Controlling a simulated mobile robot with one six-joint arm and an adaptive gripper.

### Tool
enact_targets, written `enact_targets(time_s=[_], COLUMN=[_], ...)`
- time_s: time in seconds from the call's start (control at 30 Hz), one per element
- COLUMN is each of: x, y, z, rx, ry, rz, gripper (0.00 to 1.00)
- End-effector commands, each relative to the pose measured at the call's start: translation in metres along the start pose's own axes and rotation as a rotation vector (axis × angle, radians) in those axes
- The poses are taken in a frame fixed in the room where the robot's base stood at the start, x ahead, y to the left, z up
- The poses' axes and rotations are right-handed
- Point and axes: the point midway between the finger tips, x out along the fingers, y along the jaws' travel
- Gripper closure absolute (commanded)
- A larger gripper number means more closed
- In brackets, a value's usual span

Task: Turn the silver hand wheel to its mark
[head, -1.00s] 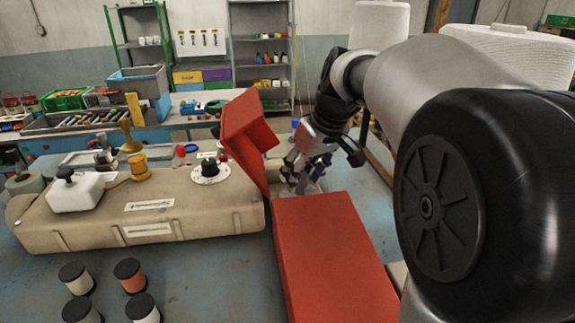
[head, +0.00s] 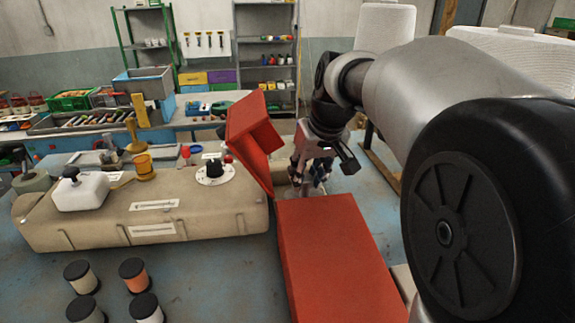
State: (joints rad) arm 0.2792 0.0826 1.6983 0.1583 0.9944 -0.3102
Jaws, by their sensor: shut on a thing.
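My gripper (head: 306,186) is at the right end of the beige machine body (head: 160,225), just behind the red box. Its fingers point down and are shut on what appears to be the silver hand wheel. The wheel is almost wholly hidden by the fingers, the raised red lid and the red box. Its mark cannot be made out. A black knob on a white dial (head: 214,171) sits on the machine top, left of the lid.
The raised red lid (head: 248,135) stands close left of my gripper, and the red box (head: 330,250) is in front of it. Several spools (head: 134,275) stand at front left.

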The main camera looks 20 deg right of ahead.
Motion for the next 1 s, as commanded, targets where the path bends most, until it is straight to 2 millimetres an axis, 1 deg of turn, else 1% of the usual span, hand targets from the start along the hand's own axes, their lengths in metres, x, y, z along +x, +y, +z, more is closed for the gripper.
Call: enact_targets(time_s=[0.33, 0.37, 0.63, 0.9, 1.0], x=[-0.0001, -0.0001, 0.0000, 0.0000, -0.0031], y=[-0.0006, -0.0006, -0.0004, -0.0004, -0.0002], z=[-0.0002, -0.0002, -0.0001, -0.0001, -0.0005], rx=[0.019, 0.019, 0.018, 0.018, 0.018], ry=[0.002, 0.002, 0.002, 0.001, 0.003], rz=[0.006, 0.006, 0.006, 0.006, 0.007], gripper=[0.93, 0.68, 0.50, 0.49, 0.49])
